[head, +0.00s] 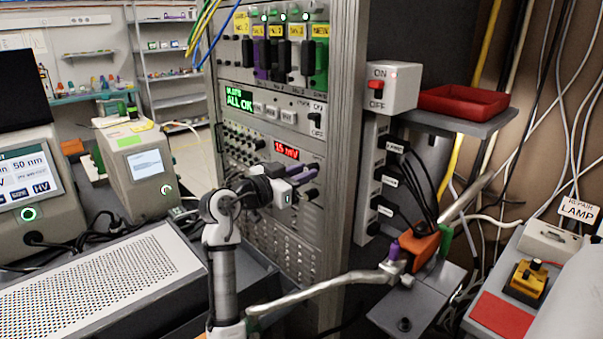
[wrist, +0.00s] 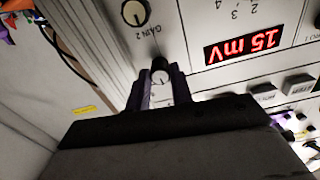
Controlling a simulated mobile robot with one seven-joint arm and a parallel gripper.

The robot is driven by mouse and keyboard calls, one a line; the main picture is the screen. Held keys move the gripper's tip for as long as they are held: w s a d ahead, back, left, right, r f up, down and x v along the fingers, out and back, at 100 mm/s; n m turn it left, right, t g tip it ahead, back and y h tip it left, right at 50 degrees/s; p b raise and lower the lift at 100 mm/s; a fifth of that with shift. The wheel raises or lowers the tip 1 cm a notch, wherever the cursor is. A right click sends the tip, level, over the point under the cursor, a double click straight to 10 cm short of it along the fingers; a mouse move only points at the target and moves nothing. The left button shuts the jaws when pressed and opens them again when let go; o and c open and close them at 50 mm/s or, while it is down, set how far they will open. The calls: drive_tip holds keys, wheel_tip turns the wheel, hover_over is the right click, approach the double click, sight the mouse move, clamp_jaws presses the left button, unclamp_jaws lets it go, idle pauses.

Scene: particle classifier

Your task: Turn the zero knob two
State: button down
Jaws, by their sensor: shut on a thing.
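In the wrist view, which is upside down, a small dark knob (wrist: 161,72) with a pale face sits between the purple fingertips of my gripper (wrist: 160,88). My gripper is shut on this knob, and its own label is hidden. A similar knob marked GAIN 2 (wrist: 135,13) stands apart from the fingers, above them in the picture. A red display (wrist: 242,44) beside them reads 15 mV. In the head view my gripper (head: 312,181) reaches the rack panel just below the red display (head: 286,148); the held knob is hard to make out there.
Other knobs (head: 240,137) and rows of sockets (head: 285,245) crowd the panel. Cables (head: 205,30) hang over the rack's upper left. An ON/OFF switch box (head: 392,85) and a red tray (head: 462,101) are to the right. A perforated metal case (head: 95,285) fills the lower left.

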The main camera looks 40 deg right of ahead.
drive_tip(key=n+p, duration=0.1)
drive_tip(key=n, duration=0.2)
drive_tip(key=n+p, duration=0.1)
drive_tip(key=n, duration=0.2)
drive_tip(key=shift+r+n, duration=0.2)
drive_tip(key=shift+n, duration=0.1)
drive_tip(key=shift+n+p, duration=1.5)
drive_tip(key=shift+n, duration=0.7)
drive_tip(key=shift+f, duration=0.1)
drive_tip(key=c, duration=1.2)
unclamp_jaws()
drive_tip(key=shift+c, duration=0.2)
